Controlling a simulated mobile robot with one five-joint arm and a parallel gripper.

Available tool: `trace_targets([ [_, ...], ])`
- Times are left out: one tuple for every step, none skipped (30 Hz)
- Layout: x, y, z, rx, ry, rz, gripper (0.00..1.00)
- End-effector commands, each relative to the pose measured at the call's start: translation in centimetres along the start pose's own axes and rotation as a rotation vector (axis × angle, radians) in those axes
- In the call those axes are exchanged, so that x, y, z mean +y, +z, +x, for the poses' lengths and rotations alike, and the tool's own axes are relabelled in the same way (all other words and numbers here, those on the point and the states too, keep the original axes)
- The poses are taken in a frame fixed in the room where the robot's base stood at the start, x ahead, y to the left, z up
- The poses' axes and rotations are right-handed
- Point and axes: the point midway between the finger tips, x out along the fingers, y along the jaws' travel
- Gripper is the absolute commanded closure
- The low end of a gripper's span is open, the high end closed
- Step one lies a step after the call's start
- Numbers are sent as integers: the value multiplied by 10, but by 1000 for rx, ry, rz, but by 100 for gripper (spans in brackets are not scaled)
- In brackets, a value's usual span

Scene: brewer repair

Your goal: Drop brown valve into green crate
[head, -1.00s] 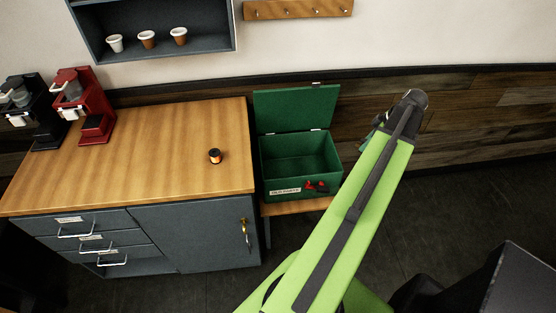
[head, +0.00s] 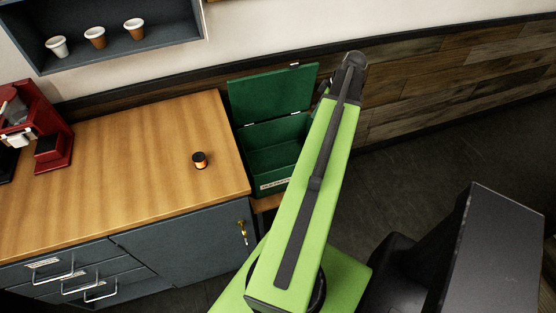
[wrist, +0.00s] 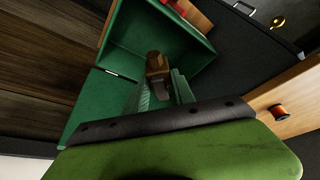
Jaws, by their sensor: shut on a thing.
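The green crate (head: 262,184) stands right of the counter with its lid (head: 270,97) raised; my arm covers its right part in the head view. In the wrist view the crate's open inside (wrist: 188,50) lies beyond my gripper (wrist: 160,88). My gripper is shut on the brown valve (wrist: 156,64), whose brown end sticks out past the fingertips. In this view the valve overlaps the crate's opening; its height above the crate is hard to tell. In the head view the gripper and valve are mostly hidden behind my arm.
A small black and orange part (head: 199,160) stands on the wooden counter (head: 130,165). A red coffee machine (head: 40,130) is at left. Cups (head: 96,38) sit on a wall shelf. The wood-panelled wall (head: 430,75) is behind the crate. Dark floor at right is clear.

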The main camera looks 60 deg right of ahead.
Motion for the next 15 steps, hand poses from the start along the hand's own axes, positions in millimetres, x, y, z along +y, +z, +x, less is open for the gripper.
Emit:
trace_targets([
  [3,1,49,-3,11,27,100],
  [5,-2,66,-5,21,50,100],
  [8,-8,87,-6,34,81,100],
  [10,-12,102,-6,43,105,100],
  [11,-16,117,-6,53,128,100],
  [13,-21,135,-5,65,157,100],
  [14,-26,147,-4,75,178,100],
  [15,-29,158,-3,83,198,100],
  [16,-34,171,0,93,222,100],
  [17,-38,178,2,100,238,100],
  [18,-41,185,4,105,252,100],
  [18,-45,192,7,111,267,100],
  [19,-47,196,9,116,278,100],
  [19,-49,199,11,119,286,100],
  [19,-51,201,12,122,295,100],
])
